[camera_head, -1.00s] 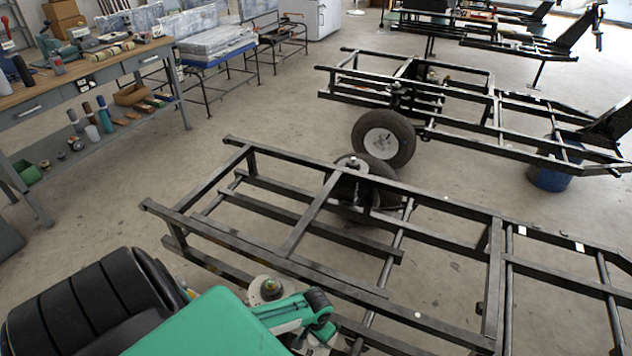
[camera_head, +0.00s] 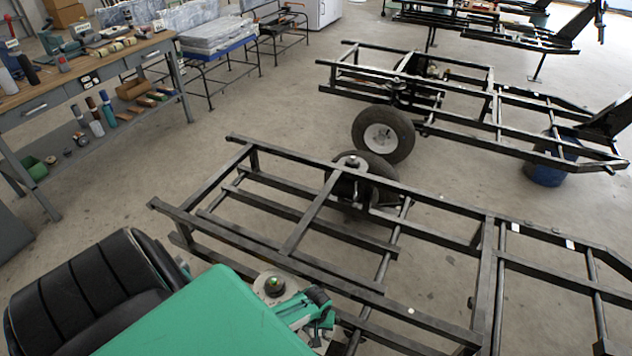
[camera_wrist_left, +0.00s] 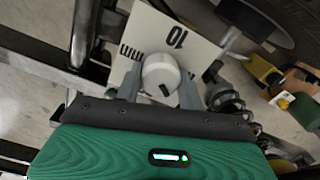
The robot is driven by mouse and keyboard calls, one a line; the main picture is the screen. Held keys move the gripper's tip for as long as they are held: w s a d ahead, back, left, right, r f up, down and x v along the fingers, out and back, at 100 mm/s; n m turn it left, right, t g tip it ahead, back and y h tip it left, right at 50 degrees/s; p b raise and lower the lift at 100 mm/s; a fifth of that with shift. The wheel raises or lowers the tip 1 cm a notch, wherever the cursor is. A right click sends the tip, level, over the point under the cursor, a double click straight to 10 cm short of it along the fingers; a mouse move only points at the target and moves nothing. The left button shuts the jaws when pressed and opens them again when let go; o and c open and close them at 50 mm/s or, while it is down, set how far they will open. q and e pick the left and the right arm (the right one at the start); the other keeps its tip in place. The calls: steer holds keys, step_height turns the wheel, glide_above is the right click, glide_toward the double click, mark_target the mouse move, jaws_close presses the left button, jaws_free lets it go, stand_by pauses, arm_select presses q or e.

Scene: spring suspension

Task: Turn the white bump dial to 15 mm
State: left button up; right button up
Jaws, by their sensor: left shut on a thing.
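The white bump dial (camera_wrist_left: 160,72) shows in the left wrist view as a round knob with a dark mark at its lower edge. Part of the scale is hidden behind the dial and fingers. In the head view I cannot make out the dial behind my green arm. My right gripper is not in view.
A black frame (camera_head: 300,238) with a wheel spreads across the head view. A coil spring (camera_wrist_left: 228,100) stands right of the dial in the wrist view. Another frame (camera_head: 460,124) stands behind. A workbench (camera_head: 105,67) is at the left; open floor lies between.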

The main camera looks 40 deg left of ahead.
arm_select(q)
steer(key=n+p, duration=0.2)
steer(key=shift+r+n, duration=0.15)
steer(key=shift+n, duration=0.25)
steer(key=n+p, duration=0.1)
steer(key=n, duration=0.2)
steer(key=shift+n+p, duration=0.3)
steer(key=shift+n, duration=0.5)
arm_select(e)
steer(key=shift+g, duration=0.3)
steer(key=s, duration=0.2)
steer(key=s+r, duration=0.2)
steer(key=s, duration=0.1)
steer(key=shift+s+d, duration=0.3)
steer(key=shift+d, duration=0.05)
arm_select(q)
steer(key=shift+a, duration=0.1)
steer(key=o, duration=1)
